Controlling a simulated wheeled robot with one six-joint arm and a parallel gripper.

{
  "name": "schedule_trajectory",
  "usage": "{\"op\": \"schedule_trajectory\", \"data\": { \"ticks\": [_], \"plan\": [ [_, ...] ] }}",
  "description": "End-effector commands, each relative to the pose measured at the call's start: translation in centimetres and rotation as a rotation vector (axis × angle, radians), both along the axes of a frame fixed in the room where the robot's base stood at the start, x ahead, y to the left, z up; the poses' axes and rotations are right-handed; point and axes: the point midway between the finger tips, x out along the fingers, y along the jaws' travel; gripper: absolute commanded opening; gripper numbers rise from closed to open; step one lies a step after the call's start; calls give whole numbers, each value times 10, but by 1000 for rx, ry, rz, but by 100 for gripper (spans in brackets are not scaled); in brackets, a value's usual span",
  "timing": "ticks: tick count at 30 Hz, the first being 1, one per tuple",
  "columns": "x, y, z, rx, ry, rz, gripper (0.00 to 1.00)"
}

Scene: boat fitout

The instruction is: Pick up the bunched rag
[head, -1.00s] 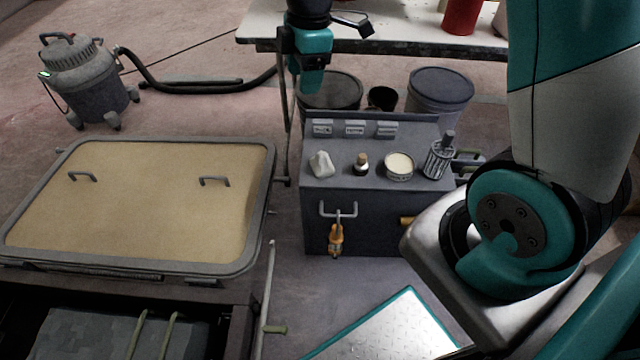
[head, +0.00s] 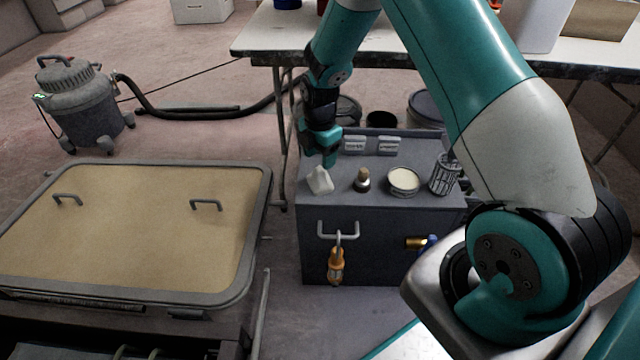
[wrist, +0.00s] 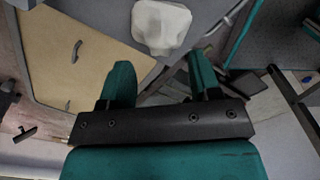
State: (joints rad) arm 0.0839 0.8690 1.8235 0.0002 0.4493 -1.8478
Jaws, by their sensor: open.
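The bunched rag (head: 320,181) is a small white lump on the left end of the top of a dark grey cabinet (head: 350,240). In the wrist view the rag (wrist: 161,25) lies just beyond the fingertips, near the top middle of the picture. My gripper (head: 328,160) is teal and points down close above and behind the rag. In the wrist view my gripper (wrist: 160,78) has its two fingers apart with nothing between them.
To the right of the rag stand a small cork-topped bottle (head: 362,180), a round open tin (head: 403,181) and a wire cup of tools (head: 444,174). An orange-handled item (head: 336,264) hangs at the cabinet front. A white table (head: 400,50) stands behind.

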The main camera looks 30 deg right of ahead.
Motion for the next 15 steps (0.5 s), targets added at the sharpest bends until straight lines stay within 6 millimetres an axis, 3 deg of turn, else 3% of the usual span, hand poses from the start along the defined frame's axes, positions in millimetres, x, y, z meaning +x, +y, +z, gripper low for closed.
{"op": "schedule_trajectory", "data": {
  "ticks": [5,12,15],
  "plan": [
    [0,0,-11,0,0,0,57],
    [-1,0,-48,1,2,0,57],
    [-1,0,-55,0,0,0,57]
  ]
}}
